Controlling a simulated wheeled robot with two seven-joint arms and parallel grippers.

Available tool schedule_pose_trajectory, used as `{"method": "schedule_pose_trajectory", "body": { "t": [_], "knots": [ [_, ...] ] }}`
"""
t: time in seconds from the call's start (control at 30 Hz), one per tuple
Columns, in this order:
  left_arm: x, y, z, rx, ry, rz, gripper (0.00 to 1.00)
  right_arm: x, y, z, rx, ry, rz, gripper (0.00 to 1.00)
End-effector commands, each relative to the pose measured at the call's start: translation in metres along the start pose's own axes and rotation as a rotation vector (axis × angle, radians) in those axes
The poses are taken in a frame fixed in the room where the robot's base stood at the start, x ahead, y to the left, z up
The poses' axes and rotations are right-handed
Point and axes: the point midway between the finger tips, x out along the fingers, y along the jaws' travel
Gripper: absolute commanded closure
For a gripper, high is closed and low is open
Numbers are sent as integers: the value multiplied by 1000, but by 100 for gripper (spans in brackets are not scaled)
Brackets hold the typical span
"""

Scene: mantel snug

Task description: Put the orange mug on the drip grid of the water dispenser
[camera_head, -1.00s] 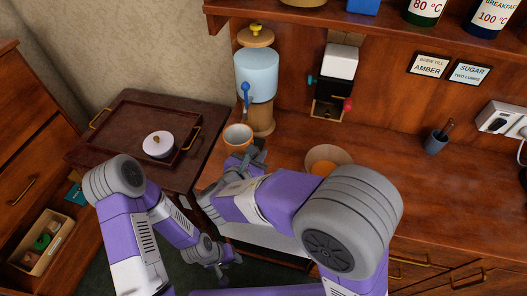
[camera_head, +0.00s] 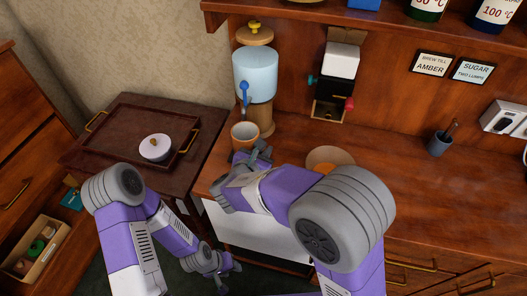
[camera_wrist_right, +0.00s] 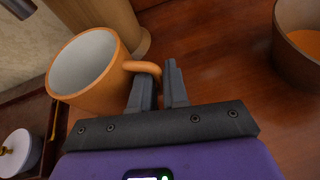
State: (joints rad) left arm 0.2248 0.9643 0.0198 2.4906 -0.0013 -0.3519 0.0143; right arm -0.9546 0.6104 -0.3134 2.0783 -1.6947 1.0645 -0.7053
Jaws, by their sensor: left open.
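The orange mug (camera_head: 244,139), pale inside, is at the front of the water dispenser (camera_head: 256,75), below its blue tap. I cannot tell whether it rests on anything. My right gripper (camera_head: 257,152) is shut on the mug's handle; in the right wrist view the gripper (camera_wrist_right: 160,85) has the handle between its fingertips, with the mug (camera_wrist_right: 92,75) to the left. The dispenser has a blue tank and a wooden stand, which shows beside the mug. The drip grid is not visible, apparently hidden by the mug. My left gripper (camera_head: 224,270) is open and empty, low in front of the cabinet.
An orange-filled bowl (camera_head: 328,158) stands right of my right gripper, partly hidden by my arm. A black and white dispenser box (camera_head: 336,75) is on the back wall. A dark tray (camera_head: 112,138) with a white lidded pot (camera_head: 155,148) lies left. The right counter is mostly clear.

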Motion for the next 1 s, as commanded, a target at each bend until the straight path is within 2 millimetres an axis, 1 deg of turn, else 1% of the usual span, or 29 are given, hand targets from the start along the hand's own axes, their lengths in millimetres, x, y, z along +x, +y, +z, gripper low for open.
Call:
{"method": "schedule_pose_trajectory", "body": {
  "t": [0.03, 0.17, 0.47, 0.57, 0.67, 0.9, 1.0],
  "knots": [
    [0, 0, 0, 0, 0, 0, 57, 0, 0, -1, -1, 1, 0, 80],
    [0, 0, 0, 0, 0, 0, 57, 0, 0, -1, -1, 1, -1, 60],
    [-2, 1, 0, 0, 0, 0, 57, -1, 0, 2, 0, 0, 0, 60],
    [-5, 2, 0, 0, 0, 0, 57, -12, 0, 2, -1, 1, 1, 60],
    [-10, 4, 0, 0, 0, 0, 57, -31, 1, 3, -2, 1, 4, 60],
    [-24, 9, 1, 0, 0, 0, 57, -83, 1, 3, -1, 0, 4, 60],
    [-28, 10, 1, 0, 0, 0, 57, -100, 1, 3, -2, 0, 2, 60]
  ]
}}
